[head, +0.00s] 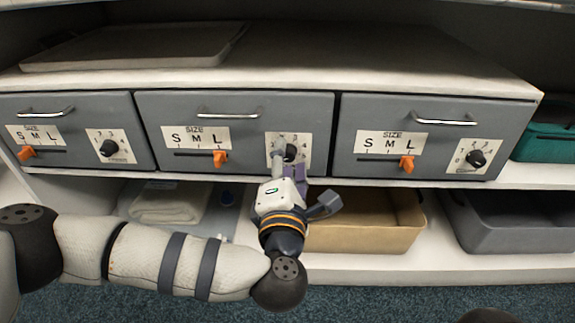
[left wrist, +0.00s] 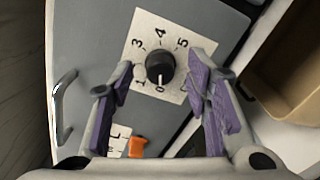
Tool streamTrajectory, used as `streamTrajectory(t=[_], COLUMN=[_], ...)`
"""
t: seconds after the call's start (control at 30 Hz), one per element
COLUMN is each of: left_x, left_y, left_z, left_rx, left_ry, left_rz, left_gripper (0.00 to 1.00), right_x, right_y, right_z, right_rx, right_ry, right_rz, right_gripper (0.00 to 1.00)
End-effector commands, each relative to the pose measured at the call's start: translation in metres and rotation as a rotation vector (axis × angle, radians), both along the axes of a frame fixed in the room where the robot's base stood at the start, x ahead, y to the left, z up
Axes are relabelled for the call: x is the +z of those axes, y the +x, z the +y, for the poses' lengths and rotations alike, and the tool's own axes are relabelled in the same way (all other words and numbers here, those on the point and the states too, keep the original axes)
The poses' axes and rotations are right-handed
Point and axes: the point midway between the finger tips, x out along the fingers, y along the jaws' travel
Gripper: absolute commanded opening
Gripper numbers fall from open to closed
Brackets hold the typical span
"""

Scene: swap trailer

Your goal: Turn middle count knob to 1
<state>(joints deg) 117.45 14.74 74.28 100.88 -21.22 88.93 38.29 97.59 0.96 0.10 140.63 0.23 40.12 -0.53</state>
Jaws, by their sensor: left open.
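The middle count knob (head: 290,151) is a round black knob on a white number plate, at the right of the middle grey drawer front (head: 235,104). In the left wrist view the knob (left wrist: 160,67) shows a white mark pointing at 0. The 1 is close beside the 0, and 3, 4 and 5 also show on the plate (left wrist: 165,32). My left gripper (head: 288,165) is at the plate. In the left wrist view it is open, with a purple-padded finger on each side of the knob; contact cannot be told. My right gripper is not in view.
Left (head: 108,148) and right (head: 476,158) count knobs sit on the neighbouring drawers. The middle drawer's orange size slider (head: 220,158) is left of my gripper. Below are a tan bin (head: 375,237) and a grey bin (head: 520,238). A tray (head: 135,47) lies on top.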

Motion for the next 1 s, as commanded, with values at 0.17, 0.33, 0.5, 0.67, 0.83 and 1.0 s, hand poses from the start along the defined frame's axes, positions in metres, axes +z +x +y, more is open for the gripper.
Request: streamTrajectory(t=[0.17,0.33,0.5,0.67,0.83,1.0], left_x=[0.0,0.0,0.001,0.003,0.006,0.007], left_y=[-0.001,-0.001,-0.001,-0.001,-0.001,-0.001], left_z=[0.0,0.0,0.0,0.0,-0.001,-0.001], left_rx=[0.0,-0.001,-0.001,-0.001,-0.001,-0.001], left_ry=[0.0,0.0,0.006,0.049,0.15,0.291], left_rz=[0.0,0.001,-0.001,-0.003,-0.009,-0.018], left_gripper=[0.31,0.0,0.0,0.0,0.0,0.0], right_x=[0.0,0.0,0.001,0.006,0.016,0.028], right_y=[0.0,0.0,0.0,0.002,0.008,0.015], right_z=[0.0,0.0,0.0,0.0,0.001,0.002], right_rx=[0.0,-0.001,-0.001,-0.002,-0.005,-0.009], right_ry=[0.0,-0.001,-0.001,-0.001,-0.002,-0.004], right_rz=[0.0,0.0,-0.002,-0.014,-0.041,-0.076], right_gripper=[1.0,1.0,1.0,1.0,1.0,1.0])
